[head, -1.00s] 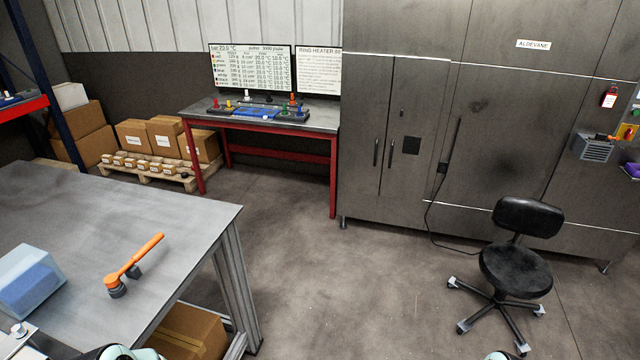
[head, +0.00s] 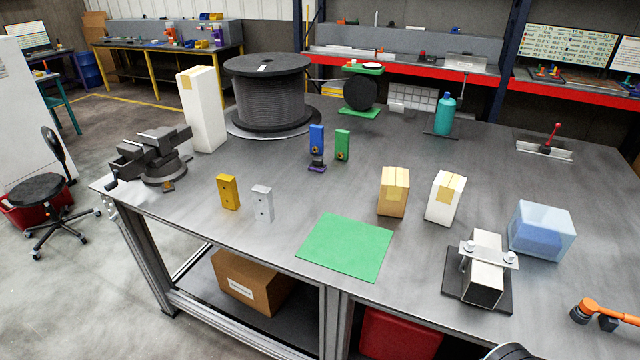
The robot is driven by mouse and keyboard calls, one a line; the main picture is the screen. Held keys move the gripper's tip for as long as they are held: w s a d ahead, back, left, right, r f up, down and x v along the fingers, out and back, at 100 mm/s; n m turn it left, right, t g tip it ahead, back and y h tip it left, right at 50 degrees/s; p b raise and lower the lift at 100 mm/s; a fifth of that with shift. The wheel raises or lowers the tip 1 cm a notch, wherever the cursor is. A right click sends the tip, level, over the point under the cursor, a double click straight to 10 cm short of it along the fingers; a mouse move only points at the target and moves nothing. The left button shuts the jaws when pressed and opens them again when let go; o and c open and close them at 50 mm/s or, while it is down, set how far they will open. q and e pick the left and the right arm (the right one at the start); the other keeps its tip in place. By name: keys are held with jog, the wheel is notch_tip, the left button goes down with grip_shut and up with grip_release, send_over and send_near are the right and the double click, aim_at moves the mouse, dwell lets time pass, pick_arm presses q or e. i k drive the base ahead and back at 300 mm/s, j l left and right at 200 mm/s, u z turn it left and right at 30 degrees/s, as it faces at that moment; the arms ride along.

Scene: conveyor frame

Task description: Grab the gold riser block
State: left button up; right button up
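The gold riser block (head: 228,192) stands upright on the grey workbench (head: 240,236) in the head view, left of centre near the front edge. It has small dark holes in its face. A similar silver block (head: 262,203) stands just to its right, with a narrow gap between. A blue block (head: 316,139) stands farther back, with a small purple piece (head: 317,168) at its foot, and a green block (head: 342,146) stands beside it. Neither of my grippers shows in the head view.
A dark vise (head: 160,160) sits left of the gold block, with a tall white box (head: 202,110) and a cable spool (head: 268,95) behind. A green mat (head: 345,247), cartons (head: 393,192) and a clamped metal tube (head: 483,282) lie to the right. Bench around the gold block's front is clear.

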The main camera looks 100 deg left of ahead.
aim_at(228, 191)
jog(key=u, duration=3.9)
jog(key=i+j+u, duration=0.1)
jog(key=i+j, duration=0.35)
jog(key=j, duration=0.1)
